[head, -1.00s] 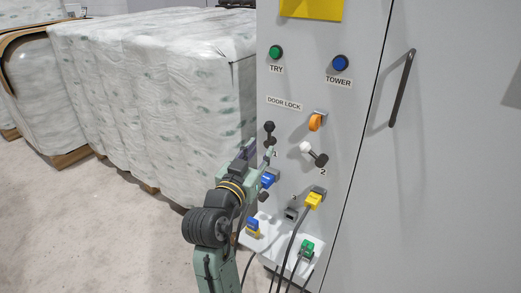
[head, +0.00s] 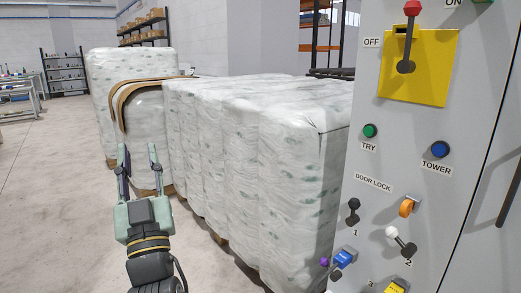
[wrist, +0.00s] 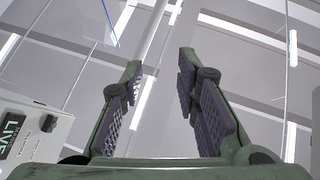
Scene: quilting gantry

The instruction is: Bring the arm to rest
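My gripper (head: 139,165) is raised at the left of the head view, in front of the wrapped pallets and apart from the cabinet. Its two fingers point up and stand well apart, with nothing between them. In the wrist view my gripper (wrist: 158,85) is also open and empty, with the ceiling behind it.
A grey control cabinet (head: 400,130) stands at the right, with a red-topped lever (head: 408,40) on a yellow plate, buttons, door lock switches and a blue plug (head: 344,258). Wrapped pallets (head: 240,140) fill the middle. Clear floor (head: 50,190) lies at the left. A panel marked LIVE (wrist: 30,130) shows in the wrist view.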

